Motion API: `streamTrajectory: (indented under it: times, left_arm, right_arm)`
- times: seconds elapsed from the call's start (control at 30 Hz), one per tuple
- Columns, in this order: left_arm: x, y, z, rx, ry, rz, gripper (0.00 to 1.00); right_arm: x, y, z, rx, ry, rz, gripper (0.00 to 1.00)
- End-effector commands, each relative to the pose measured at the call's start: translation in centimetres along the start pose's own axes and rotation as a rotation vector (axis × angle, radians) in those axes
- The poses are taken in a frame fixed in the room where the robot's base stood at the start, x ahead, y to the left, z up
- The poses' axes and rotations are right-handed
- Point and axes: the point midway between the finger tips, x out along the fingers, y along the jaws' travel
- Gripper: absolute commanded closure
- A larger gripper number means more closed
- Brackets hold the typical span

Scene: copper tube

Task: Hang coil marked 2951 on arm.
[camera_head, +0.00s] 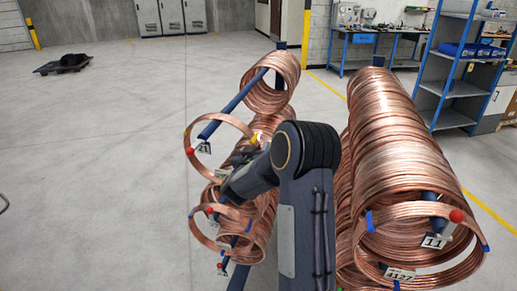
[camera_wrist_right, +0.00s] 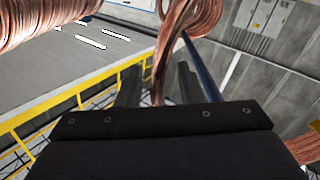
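A thin copper coil ring (camera_head: 216,116) shows in the head view around the front end of the upper left rack arm (camera_head: 232,103). That arm ends in a red tip and a tag reading 21. The ring's top stands above the arm, so it does not rest on it. My right gripper (camera_head: 252,141) is at the ring's right side and appears shut on it, partly hidden by my forearm. The wrist view shows a copper strand (camera_wrist_right: 159,72) running between the dark fingers (camera_wrist_right: 160,88). The number 2951 is not readable. My left gripper is not in view.
A thick coil stack (camera_head: 268,97) hangs farther back on the same arm. More coils (camera_head: 230,222) hang close below. A long row of coils (camera_head: 385,130) with tags 11 and 4127 stands at right. A blue shelf (camera_head: 447,85) is behind.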

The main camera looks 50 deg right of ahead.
Motion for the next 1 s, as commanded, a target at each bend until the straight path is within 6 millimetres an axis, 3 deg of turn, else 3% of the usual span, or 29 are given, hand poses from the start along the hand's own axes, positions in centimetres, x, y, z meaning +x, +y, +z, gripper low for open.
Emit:
streamTrajectory:
  times: [0.27,0.7,1.0]
  left_arm:
    - [0.2,-0.1,0.1,0.000,0.000,0.000,1.00]
    - [1.7,-0.8,0.8,0.000,0.000,0.000,1.00]
    - [1.7,-0.8,0.8,0.000,0.000,0.000,1.00]
  right_arm:
    - [-0.6,-0.1,0.3,-0.005,-0.005,-0.003,0.66]
    - [-7.1,-0.1,0.2,0.000,-0.001,-0.003,0.66]
    - [-7.8,0.0,0.1,-0.001,-0.001,-0.001,0.66]
